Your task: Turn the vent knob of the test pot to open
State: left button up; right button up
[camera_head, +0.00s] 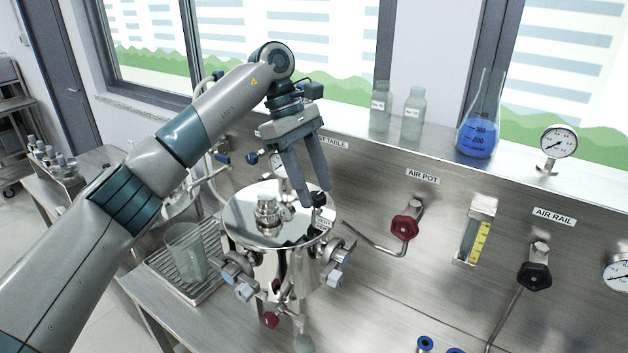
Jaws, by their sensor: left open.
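The test pot (262,250) is a shiny steel vessel with a flat round lid and several clamps around its rim. A small black vent knob (320,200) sits at the right side of the lid, above a small white label (324,217) that seems to read VENT. My left gripper (317,198) points down from above, its two grey fingers apart, with the tips at the knob. The fingers partly hide the knob, and I cannot tell whether they touch it. My right gripper is not in view.
A clear beaker (187,252) stands on a ribbed tray left of the pot. Right of the pot, the steel panel carries a red AIR POT knob (404,228) and a black AIR RAIL knob (534,276). A blue-filled flask (478,137) and two bottles stand on the ledge.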

pick_arm(q)
jog(key=shift+s+d+f, duration=0.1)
jog(key=shift+f, duration=0.15)
jog(key=shift+c, duration=0.4)
jog(key=c, duration=1)
